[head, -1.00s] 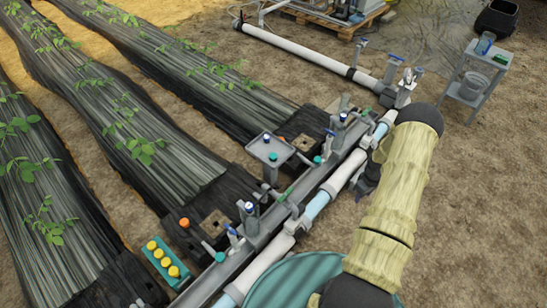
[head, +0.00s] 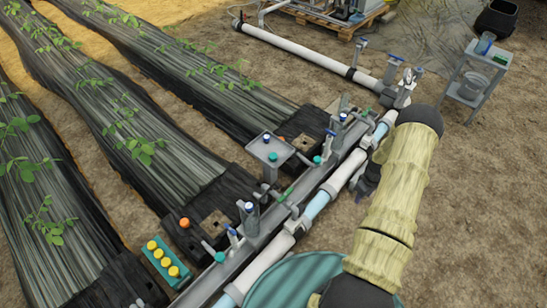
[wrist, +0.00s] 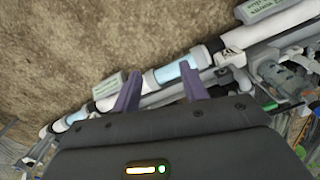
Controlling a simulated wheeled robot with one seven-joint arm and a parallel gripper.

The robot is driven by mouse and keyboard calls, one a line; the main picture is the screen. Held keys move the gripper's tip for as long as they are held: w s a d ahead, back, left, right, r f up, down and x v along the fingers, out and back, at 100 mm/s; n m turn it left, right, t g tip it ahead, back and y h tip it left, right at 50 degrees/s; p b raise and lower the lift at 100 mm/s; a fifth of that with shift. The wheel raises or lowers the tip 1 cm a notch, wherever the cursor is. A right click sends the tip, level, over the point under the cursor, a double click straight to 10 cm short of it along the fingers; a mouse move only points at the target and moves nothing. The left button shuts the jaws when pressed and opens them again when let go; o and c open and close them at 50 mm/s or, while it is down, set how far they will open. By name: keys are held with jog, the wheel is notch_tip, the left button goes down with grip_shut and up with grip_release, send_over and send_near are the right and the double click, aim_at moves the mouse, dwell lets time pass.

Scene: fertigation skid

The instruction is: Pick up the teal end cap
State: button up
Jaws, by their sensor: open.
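A small teal cap (head: 273,156) sits on a raised grey tray (head: 260,148), beside a blue-topped piece (head: 266,139). Other teal caps show on the ends of short stubs by the pipe, one (head: 317,160) right of the tray and one (head: 220,257) lower left. Which is the end cap I cannot tell for sure. My gripper (head: 366,186) is partly hidden by my arm, right of the pipe and apart from the tray. In the wrist view my gripper (wrist: 160,92) has its two purple fingers apart with nothing between them; no teal cap is clear there.
A long white pipe (head: 264,259) with clear blue sections and upright valves runs diagonally between my gripper and the tray. A teal block (head: 166,262) with yellow pieces and an orange cap (head: 184,222) lie lower left. A grey cart (head: 474,82) stands upper right. Bare soil is free at right.

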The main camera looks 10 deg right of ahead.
dwell(0.3)
jog(key=w+a+r+m, duration=0.1)
jog(key=a+r, duration=0.4)
jog(key=r, duration=0.3)
jog(key=a+r+t, duration=0.1)
jog(key=a+r, duration=0.4)
jog(key=r, duration=0.3)
jog(key=w+a+r+m, duration=0.1)
jog(key=a+r, duration=0.4)
jog(key=r, duration=0.3)
jog(key=s+a+r+m+t, duration=0.1)
jog(key=s+a+r+m, duration=0.1)
jog(key=s+a+r, duration=1.1)
jog(key=shift+s+a+r+t, duration=0.15)
jog(key=shift+s+a+t, duration=0.15)
jog(key=shift+s+a, duration=0.4)
jog(key=shift+s+d, duration=0.1)
jog(key=shift+s, duration=0.05)
